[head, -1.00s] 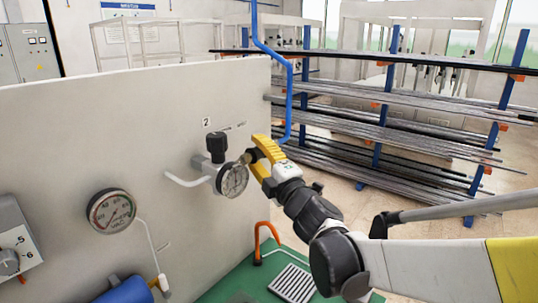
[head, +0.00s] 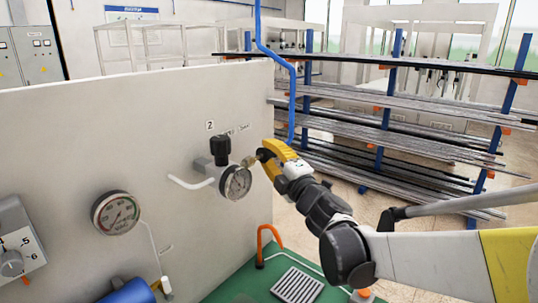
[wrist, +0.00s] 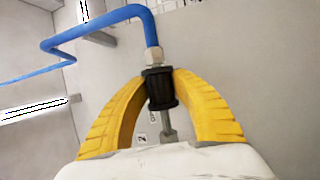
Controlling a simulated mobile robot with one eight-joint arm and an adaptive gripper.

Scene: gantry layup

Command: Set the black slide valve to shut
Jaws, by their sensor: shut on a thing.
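The black slide valve (wrist: 160,88) is a ribbed black sleeve in the wrist view. In the head view, my gripper (head: 268,158) is at the right part of the grey panel, just right of a round gauge. Small labels above are too blurred to read surely.
The panel (head: 90,130) carries a black knob (head: 220,147) under a "2" label, a gauge (head: 236,183) close to my fingers, and another gauge (head: 116,213). The blue hose (head: 291,100) rises behind my gripper. A rod rack (head: 388,110) stands behind. An orange handle (head: 268,240) is below.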

